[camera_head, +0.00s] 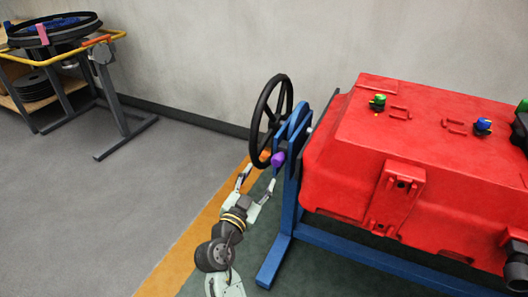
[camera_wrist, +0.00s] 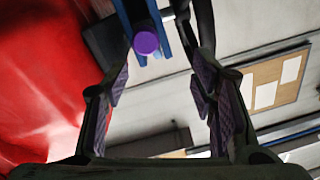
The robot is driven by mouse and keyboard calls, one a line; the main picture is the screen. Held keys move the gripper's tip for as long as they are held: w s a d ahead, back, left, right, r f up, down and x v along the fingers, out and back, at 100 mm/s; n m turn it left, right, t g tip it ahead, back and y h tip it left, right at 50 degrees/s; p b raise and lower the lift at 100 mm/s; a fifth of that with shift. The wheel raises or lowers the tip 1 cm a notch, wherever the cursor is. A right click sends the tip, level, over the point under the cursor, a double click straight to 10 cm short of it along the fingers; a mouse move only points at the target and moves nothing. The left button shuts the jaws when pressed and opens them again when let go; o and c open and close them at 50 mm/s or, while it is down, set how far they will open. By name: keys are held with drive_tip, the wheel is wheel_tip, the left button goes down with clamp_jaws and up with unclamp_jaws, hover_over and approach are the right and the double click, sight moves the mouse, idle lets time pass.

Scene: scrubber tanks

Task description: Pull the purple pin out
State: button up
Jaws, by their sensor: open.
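The purple pin (camera_head: 278,158) sticks out of the blue stand (camera_head: 292,190), just below and beside the black handwheel (camera_head: 270,120). In the wrist view the round purple end of the pin (camera_wrist: 146,42) shows ahead, at the top between the two fingers. My gripper (camera_head: 258,180) is open and empty. Its fingers point up toward the pin and lie just short of it, one on either side. In the wrist view my gripper (camera_wrist: 158,82) frames the pin's end without touching it. The pin's shaft is mostly hidden.
A red tank (camera_head: 440,135) with green and blue knobs is mounted on the blue stand to the right. A cart (camera_head: 110,85) with a yellow rail stands at the far left by the wall. The grey floor (camera_head: 110,200) on the left is clear.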

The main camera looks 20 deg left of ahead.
sight(276, 164)
drive_tip(key=shift+m+h, duration=0.3)
drive_tip(key=shift+h, duration=0.2)
drive_tip(key=w+p, duration=0.1)
drive_tip(key=w, duration=0.2)
drive_tip(key=w+d+f+p, duration=0.1)
drive_tip(key=w, duration=0.5)
drive_tip(key=shift+w+d+f+p, duration=0.2)
drive_tip(key=shift+w+p, duration=0.15)
drive_tip(key=shift+p, duration=0.05)
drive_tip(key=shift+w+f, duration=0.1)
drive_tip(key=shift+w, duration=0.6)
drive_tip(key=shift+c, duration=0.2)
clamp_jaws()
